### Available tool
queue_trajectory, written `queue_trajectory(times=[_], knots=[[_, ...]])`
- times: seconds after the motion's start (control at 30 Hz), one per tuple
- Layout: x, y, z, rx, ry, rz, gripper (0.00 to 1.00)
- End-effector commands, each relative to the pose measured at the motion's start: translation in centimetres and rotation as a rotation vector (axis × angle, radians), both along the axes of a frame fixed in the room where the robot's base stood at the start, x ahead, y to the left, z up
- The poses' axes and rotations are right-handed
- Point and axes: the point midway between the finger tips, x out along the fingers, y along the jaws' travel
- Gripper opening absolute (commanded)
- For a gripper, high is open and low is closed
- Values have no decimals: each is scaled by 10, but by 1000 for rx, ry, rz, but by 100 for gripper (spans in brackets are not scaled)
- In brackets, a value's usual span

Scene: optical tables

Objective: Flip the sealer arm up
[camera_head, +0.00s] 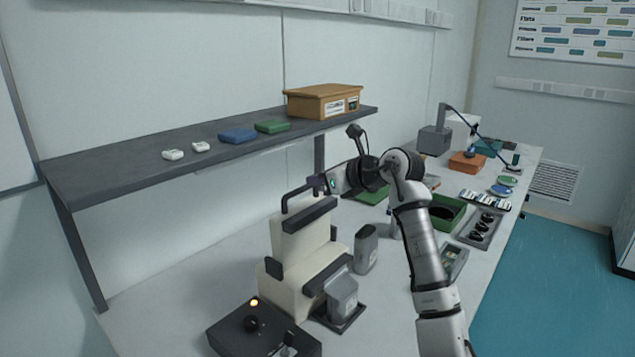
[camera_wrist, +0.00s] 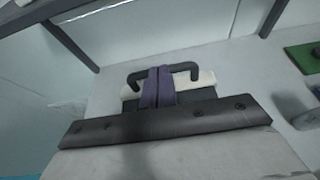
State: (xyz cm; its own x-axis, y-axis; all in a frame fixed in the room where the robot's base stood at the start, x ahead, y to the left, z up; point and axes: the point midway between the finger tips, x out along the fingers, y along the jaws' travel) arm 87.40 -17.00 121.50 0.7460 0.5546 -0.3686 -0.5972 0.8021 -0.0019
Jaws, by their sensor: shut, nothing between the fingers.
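The sealer is a cream machine with a base (camera_head: 280,276) and dark strips, on the table in the head view. Its arm (camera_head: 290,243) appears to stand steeply up at the back of the base. A dark bar (camera_head: 305,215) crosses the arm, and a dark looped handle (camera_head: 287,200) is at its top. My gripper (camera_head: 320,184) is at the handle's right end. In the wrist view, my purple fingers (camera_wrist: 157,88) are shut together and overlap the middle of the handle (camera_wrist: 185,66). Whether they touch it I cannot tell. The dark bar (camera_wrist: 90,132) lies just below them.
A dark control box (camera_head: 262,330) with a lit lamp stands in front. Grey containers (camera_head: 366,250) stand right of the sealer. A dark shelf (camera_head: 120,175) with a cardboard box (camera_head: 322,101) runs behind. A green tray (camera_head: 447,212) lies beyond my arm.

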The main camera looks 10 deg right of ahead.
Motion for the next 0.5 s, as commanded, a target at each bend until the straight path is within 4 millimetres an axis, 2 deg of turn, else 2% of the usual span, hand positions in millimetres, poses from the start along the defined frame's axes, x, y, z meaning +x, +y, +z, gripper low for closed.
queue_trajectory(times=[0.3,0.5], knots=[[0,0,59,-3,-1,-1,0],[0,0,87,-2,-1,0,0]])
